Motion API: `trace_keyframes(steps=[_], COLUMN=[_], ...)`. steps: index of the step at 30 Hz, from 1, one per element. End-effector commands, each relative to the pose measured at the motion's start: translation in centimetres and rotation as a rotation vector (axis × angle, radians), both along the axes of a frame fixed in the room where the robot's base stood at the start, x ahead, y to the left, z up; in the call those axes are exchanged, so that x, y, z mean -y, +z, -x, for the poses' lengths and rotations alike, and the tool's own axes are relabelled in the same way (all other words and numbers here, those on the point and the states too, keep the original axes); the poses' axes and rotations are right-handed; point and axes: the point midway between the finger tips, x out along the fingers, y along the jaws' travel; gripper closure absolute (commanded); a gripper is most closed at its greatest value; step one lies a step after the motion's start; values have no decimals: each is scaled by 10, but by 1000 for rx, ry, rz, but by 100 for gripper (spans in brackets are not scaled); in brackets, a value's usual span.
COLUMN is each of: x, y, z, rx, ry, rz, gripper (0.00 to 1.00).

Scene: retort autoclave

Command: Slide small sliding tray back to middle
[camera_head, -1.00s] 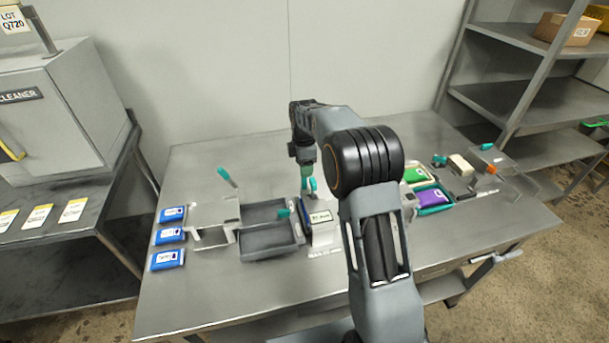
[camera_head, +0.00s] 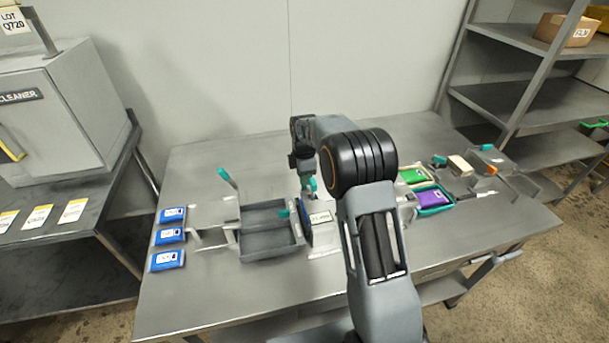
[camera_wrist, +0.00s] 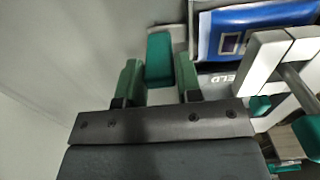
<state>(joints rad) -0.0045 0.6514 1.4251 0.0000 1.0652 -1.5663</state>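My gripper (camera_head: 308,187) points down behind a small pale labelled unit (camera_head: 321,217) near the middle of the table. In the wrist view its two green fingers (camera_wrist: 157,75) stand apart, one on each side of a teal block-shaped handle (camera_wrist: 160,58). I cannot tell whether they touch it. A blue pouch (camera_wrist: 245,32) lies close to the right finger. I cannot make out for certain which part is the small sliding tray. A grey two-compartment tray (camera_head: 270,252) sits just left of the labelled unit, with a small teal knob (camera_head: 283,214) at its right side.
A pale frame (camera_head: 205,237) with a teal lever (camera_head: 227,176) stands left of the grey tray. Several blue packs (camera_head: 168,260) line the left side. Green and purple pouches (camera_head: 430,198) lie right of my arm. The table's front left is clear.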

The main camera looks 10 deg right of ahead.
Motion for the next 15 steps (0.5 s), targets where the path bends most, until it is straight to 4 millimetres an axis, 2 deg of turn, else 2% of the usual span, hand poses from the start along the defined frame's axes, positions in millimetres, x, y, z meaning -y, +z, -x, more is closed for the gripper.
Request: trace_keyframes(steps=[2,9,15], x=[0,0,0], y=[0,0,0], z=[0,0,0], rx=[0,0,0], ry=[0,0,0], rz=[0,0,0], gripper=[75,98,100])
